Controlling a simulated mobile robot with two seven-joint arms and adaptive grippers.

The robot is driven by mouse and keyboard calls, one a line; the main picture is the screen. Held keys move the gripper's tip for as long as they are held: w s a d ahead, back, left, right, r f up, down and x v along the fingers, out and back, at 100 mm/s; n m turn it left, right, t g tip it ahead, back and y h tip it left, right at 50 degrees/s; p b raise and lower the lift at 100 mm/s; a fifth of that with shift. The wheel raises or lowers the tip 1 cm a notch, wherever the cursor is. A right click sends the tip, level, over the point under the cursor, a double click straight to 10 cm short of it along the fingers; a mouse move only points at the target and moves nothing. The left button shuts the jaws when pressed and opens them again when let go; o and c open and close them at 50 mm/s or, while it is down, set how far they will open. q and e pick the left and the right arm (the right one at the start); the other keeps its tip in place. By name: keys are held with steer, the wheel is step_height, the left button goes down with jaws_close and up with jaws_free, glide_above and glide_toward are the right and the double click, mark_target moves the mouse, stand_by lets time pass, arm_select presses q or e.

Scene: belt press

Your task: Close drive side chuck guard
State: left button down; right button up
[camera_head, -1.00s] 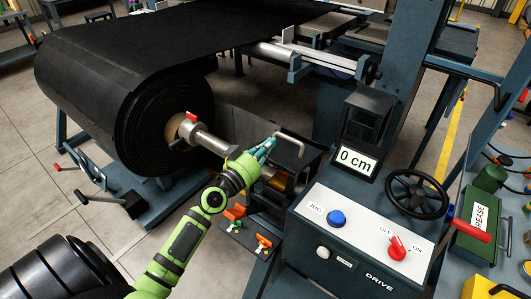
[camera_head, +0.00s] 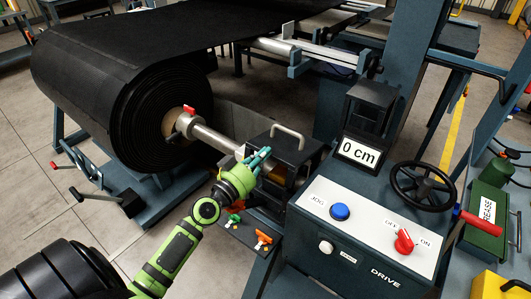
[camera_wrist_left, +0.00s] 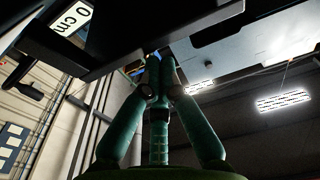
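The drive side chuck guard (camera_head: 292,154) is a dark box-like cover with a bent silver handle (camera_head: 289,134) on top. It sits at the drive end of the roll's silver shaft (camera_head: 215,137), left of the control console. Yellowish metal parts show below it; whether it is fully down I cannot tell. My left gripper (camera_head: 261,158), green with teal fingers, is at the guard's left side, below the handle. Its fingers (camera_wrist_left: 155,62) are drawn together with nothing visible between them, close under a dark surface in the left wrist view. The right gripper is not in view.
The drive console (camera_head: 365,225) has a blue jog button (camera_head: 340,212) and a red switch (camera_head: 404,241). A 0 cm display (camera_head: 359,153) and a black handwheel (camera_head: 422,187) stand behind. The big black belt roll (camera_head: 130,110) is at left. Small orange-handled clamps (camera_head: 263,238) are below my gripper.

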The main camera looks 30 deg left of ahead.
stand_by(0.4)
arm_select(q)
step_height(320, 180, up, 4)
steer(key=p, duration=0.4)
steer(key=s+f+b, duration=0.1)
steer(key=s+b, duration=0.3)
steer(key=s, duration=0.5)
steer(key=shift+a+f, duration=0.3)
steer(key=shift+a, duration=0.05)
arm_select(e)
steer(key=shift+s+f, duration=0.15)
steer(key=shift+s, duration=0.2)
arm_select(q)
steer(key=shift+s, duration=0.1)
